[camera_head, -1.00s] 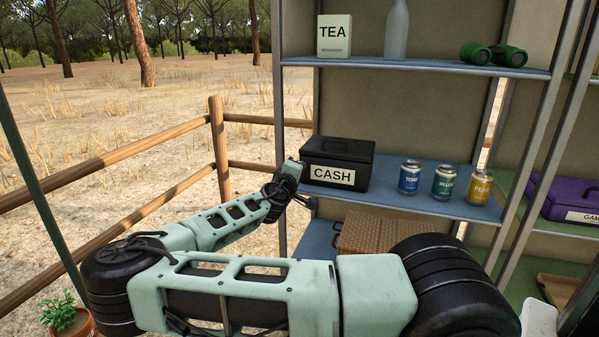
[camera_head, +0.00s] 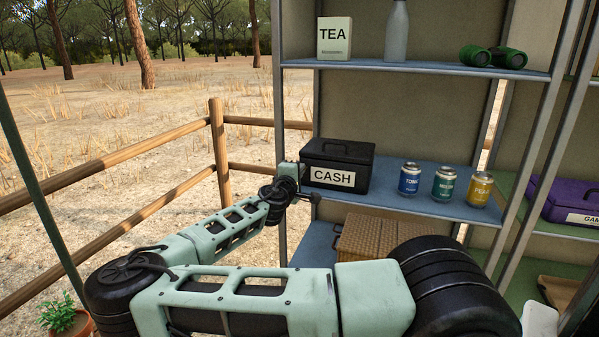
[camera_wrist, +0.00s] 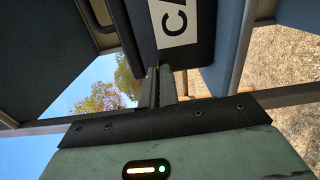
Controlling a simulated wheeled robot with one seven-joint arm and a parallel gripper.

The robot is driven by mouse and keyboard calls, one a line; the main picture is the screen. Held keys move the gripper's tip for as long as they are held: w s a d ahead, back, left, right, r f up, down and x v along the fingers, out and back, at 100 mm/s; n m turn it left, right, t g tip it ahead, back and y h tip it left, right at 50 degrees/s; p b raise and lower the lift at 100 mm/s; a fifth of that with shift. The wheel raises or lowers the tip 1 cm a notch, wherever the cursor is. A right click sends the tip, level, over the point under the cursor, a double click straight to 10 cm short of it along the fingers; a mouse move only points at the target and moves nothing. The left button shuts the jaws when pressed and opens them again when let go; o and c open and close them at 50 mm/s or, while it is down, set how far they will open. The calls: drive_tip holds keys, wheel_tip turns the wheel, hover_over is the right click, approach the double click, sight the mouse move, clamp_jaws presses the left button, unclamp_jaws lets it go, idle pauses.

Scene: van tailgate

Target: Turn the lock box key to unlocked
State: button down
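The black lock box (camera_head: 338,158), with a handle on its lid and a white CASH label, stands on the blue middle shelf. It also shows, turned on its side, in the wrist view (camera_wrist: 203,48). My gripper (camera_head: 312,197) is at the box's front left, near the left end of the label. In the wrist view its two fingers (camera_wrist: 159,84) are close together, with their tips at the edge of the box. I cannot make out the key, nor whether anything is between the fingers.
Blue, teal and yellow cans (camera_head: 444,184) stand right of the box on the same shelf (camera_head: 388,180). A wicker basket (camera_head: 372,240) is on the shelf below. The metal shelf post (camera_head: 280,100) rises close beside my gripper. A wooden fence (camera_head: 218,150) is at left.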

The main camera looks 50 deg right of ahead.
drive_tip(key=shift+f, duration=0.1)
drive_tip(key=c, duration=1.7)
unclamp_jaws()
drive_tip(key=shift+a, duration=0.15)
drive_tip(key=b+v, duration=0.2)
drive_tip(key=v, duration=1.5)
drive_tip(key=shift+s+a, duration=0.1)
